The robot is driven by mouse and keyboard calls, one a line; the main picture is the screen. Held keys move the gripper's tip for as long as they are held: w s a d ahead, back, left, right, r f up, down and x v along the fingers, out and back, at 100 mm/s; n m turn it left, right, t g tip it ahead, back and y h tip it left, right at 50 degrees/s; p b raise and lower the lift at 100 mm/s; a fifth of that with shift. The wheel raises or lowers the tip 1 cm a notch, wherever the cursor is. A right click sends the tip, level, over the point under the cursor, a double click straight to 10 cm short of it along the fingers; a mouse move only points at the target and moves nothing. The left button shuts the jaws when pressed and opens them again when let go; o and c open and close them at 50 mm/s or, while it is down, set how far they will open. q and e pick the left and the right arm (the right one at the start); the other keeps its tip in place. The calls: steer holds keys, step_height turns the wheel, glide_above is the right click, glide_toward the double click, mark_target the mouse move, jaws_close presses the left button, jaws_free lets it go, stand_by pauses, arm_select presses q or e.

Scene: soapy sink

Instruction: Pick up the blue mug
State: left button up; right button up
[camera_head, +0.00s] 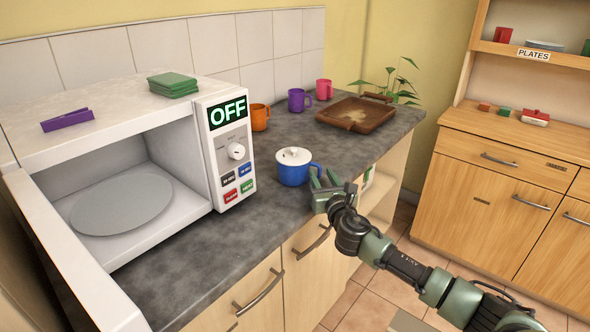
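The blue mug (292,175) stands upright on the dark grey counter in front of the microwave's right side. The two green fingers look spread apart. I cannot tell whether they touch the handle. My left gripper is out of view.
The open microwave (232,190) reads OFF. Orange (260,117), purple (298,100) and pink (324,90) mugs stand along the wall. A brown tray (353,113) lies behind my gripper. A wooden cabinet (490,190) stands at right. The counter left of the blue mug is clear.

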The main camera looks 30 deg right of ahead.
steer(key=shift+r, duration=0.1)
steer(key=shift+w, duration=0.1)
jaws_close()
stand_by(1.2)
steer(key=shift+r, duration=0.1)
